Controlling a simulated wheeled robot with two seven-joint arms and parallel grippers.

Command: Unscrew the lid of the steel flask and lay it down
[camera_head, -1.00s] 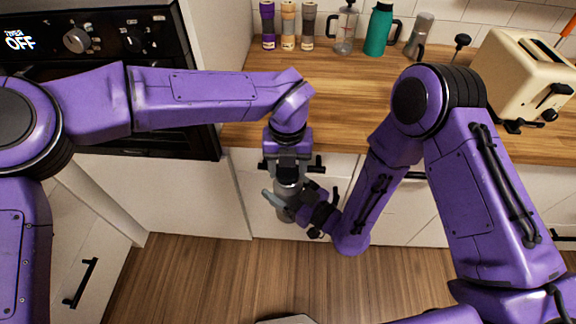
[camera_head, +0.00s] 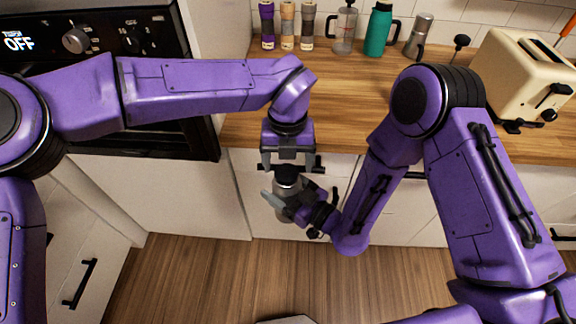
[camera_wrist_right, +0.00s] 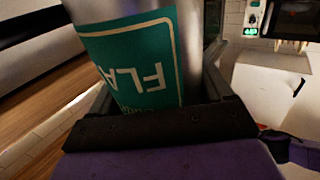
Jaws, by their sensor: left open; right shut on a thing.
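The steel flask (camera_head: 281,213) is upright in front of the counter, below the worktop's level in the head view. Its green label with white letters fills much of the right wrist view (camera_wrist_right: 140,65). My right gripper (camera_head: 288,199) is shut around the flask body. The dark lid (camera_head: 287,173) sits on top of the flask. My left gripper (camera_head: 291,163) points down just above the lid, its jaws spread wide to either side and holding nothing. Whether the lid's thread is engaged cannot be seen.
The wooden worktop (camera_head: 350,105) is largely clear between my arms. Several bottles and tumblers, including a teal jug (camera_head: 380,30), line its back edge. A cream toaster (camera_head: 525,75) stands at the right. An oven (camera_head: 100,50) is at the left.

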